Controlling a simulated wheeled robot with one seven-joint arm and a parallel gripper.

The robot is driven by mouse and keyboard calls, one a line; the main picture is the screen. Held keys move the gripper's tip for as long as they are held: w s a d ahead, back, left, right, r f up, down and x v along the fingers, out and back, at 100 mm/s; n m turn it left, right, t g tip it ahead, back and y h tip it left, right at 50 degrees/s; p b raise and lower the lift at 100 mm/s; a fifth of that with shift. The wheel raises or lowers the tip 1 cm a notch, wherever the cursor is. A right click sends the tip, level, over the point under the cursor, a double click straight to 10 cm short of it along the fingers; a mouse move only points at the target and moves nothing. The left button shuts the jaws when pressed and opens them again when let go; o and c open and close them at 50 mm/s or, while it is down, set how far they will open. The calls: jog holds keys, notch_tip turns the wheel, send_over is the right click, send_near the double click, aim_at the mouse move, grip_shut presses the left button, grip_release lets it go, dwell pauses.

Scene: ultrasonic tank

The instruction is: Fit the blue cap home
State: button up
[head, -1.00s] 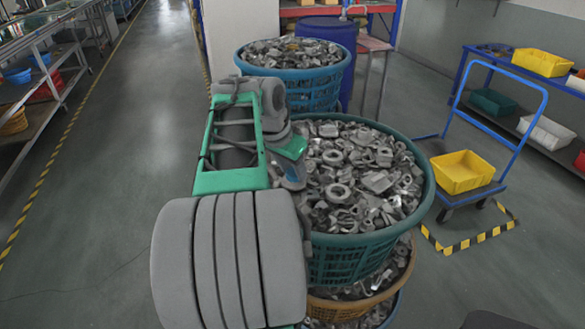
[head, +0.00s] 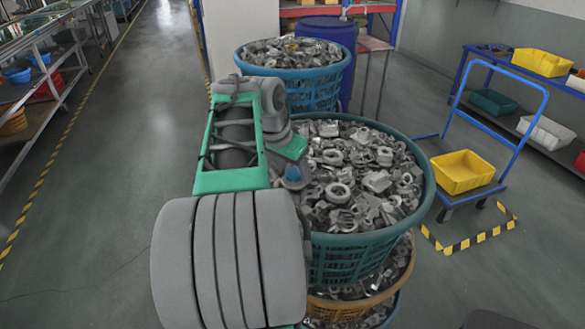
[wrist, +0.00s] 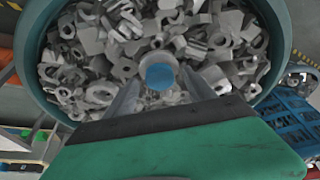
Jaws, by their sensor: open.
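The blue cap (wrist: 159,76) shows in the wrist view as a small round blue face against a pale grey rounded part (wrist: 155,60). I cannot tell whether it is fully seated there. My gripper (wrist: 162,88) is open, with one finger to the left of the cap and one to the right. Any contact between fingers and cap is too small to tell. In the head view the cap (head: 293,174) is a small blue patch below the green end of my arm, partly hidden by it.
A teal basket (head: 425,205) full of grey metal parts lies under my gripper, stacked on an orange-brown basket (head: 405,275). A blue basket (head: 310,92) of parts stands behind. A blue trolley with a yellow bin (head: 462,172) is at right. The floor at left is clear.

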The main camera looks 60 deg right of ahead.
jog(key=p+v, duration=0.1)
jog(key=v, duration=0.6)
jog(key=shift+r, duration=0.35)
jog(key=shift+a, duration=0.15)
jog(key=w+a+f+n+t, duration=0.2)
jog(key=w+a+f+n, duration=0.1)
jog(key=w+a+n, duration=0.4)
jog(key=w+a+f+n+t, duration=0.1)
jog(key=w+a+f+n, duration=0.2)
jog(key=w+a, duration=0.45)
jog(key=s+a+f+n+y, duration=0.1)
jog(key=a+f+n, duration=0.2)
jog(key=a, duration=0.5)
jog(key=a+f+n+t+y, duration=0.1)
jog(key=a+n, duration=0.3)
jog(key=a, duration=0.5)
jog(key=s+a+f+n+y, duration=0.1)
jog(key=a+f+n+y, duration=0.1)
jog(key=a, duration=0.6)
notch_tip(320, 180, down, 3)
jog(key=shift+s+r+n, duration=0.2)
jog(key=shift+s+n, duration=0.1)
jog(key=shift+n, duration=0.5)
